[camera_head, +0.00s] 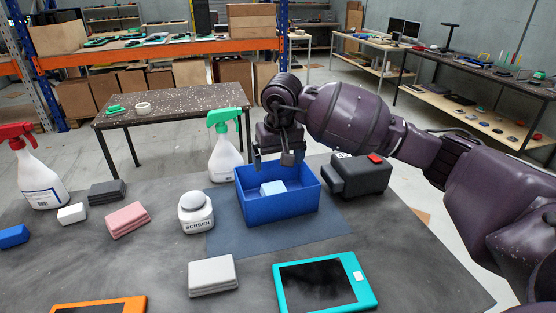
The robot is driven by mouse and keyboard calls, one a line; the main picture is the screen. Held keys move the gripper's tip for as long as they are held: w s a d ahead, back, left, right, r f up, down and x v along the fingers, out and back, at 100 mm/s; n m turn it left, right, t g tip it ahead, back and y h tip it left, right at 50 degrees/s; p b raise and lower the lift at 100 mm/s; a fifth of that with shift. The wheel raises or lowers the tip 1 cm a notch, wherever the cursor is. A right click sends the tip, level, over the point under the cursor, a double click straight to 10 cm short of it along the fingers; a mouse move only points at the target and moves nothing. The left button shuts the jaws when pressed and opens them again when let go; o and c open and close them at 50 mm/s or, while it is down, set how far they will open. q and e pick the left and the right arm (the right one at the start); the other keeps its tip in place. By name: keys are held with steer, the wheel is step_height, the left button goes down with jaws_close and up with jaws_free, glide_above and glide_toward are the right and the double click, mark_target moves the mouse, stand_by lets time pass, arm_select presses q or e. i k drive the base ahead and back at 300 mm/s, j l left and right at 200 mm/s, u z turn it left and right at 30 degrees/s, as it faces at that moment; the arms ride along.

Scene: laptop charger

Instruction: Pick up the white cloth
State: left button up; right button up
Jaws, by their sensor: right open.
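A pale, whitish folded cloth (213,276) lies flat on the dark table at the front, left of the teal tablet. A pale light-blue block-like item (272,188) lies inside the blue bin (285,206). My right gripper (273,160) is open above the back part of the bin, its fingers pointing down with nothing between them. It is well away from the whitish cloth. My left gripper is not in view.
A pink folded cloth (128,220), a dark grey one (107,192) and a small white block (72,214) lie to the left. A SCREEN bottle (195,213), spray bottles (225,158), a black container (360,178) and a teal tablet (322,284) stand or lie around the bin.

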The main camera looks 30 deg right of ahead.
mark_target(212, 276)
steer(key=k+j, duration=0.65)
steer(key=k, duration=0.25)
